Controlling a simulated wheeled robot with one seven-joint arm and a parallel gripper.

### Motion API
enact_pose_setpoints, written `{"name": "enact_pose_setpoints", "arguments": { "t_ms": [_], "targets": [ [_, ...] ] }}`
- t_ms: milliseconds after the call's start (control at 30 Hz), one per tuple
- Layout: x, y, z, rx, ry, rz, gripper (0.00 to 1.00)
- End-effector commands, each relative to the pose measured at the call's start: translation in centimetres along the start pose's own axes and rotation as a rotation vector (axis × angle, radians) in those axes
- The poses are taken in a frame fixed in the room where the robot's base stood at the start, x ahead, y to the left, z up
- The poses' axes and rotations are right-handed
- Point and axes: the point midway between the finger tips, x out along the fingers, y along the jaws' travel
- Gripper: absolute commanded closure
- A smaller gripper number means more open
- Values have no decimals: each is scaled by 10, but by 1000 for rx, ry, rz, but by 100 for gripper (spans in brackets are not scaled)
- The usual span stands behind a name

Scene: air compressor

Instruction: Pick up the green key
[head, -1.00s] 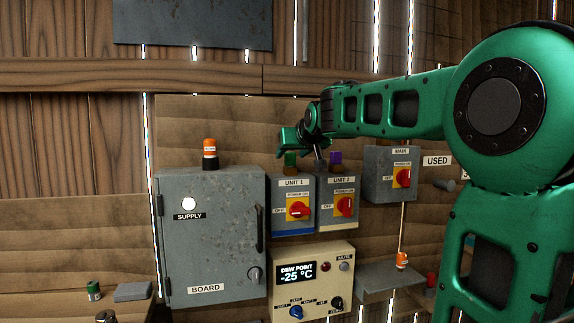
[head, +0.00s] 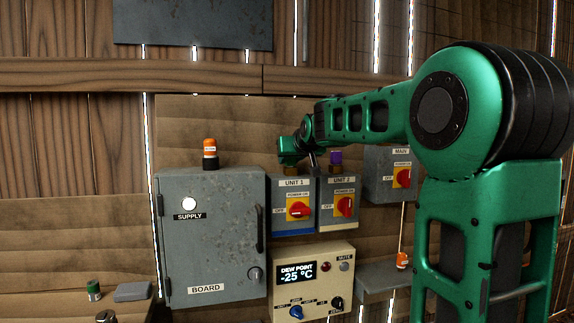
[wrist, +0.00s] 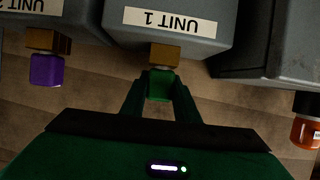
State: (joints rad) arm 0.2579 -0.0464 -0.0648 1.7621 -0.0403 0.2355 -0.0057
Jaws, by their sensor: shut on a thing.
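The green key (wrist: 159,85) is a small green block between the two fingertips of my gripper (wrist: 158,88) in the wrist view. The jaws are shut on it. It is right by a brass piece (wrist: 165,57) on the UNIT 1 box (wrist: 178,25); I cannot tell whether the two still touch. In the head view my gripper (head: 289,152) is just above the UNIT 1 box (head: 292,222), and the key cannot be made out there. A purple key (wrist: 46,70) sits at a like brass piece on UNIT 2, and it also shows in the head view (head: 335,157).
The grey board cabinet (head: 212,240) stands left of UNIT 1, with an orange-topped piece (head: 210,152) on it. The MAIN box (head: 385,185) is at right. A dew point panel (head: 312,285) is below. The wooden wall is close behind the boxes.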

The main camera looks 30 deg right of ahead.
Motion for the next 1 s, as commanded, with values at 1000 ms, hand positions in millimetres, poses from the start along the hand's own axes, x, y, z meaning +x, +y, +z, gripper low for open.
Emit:
{"name": "enact_pose_setpoints", "arguments": {
  "t_ms": [1000],
  "targets": [
    [-75, -72, -67, -2, 2, -4, 95]
  ]
}}
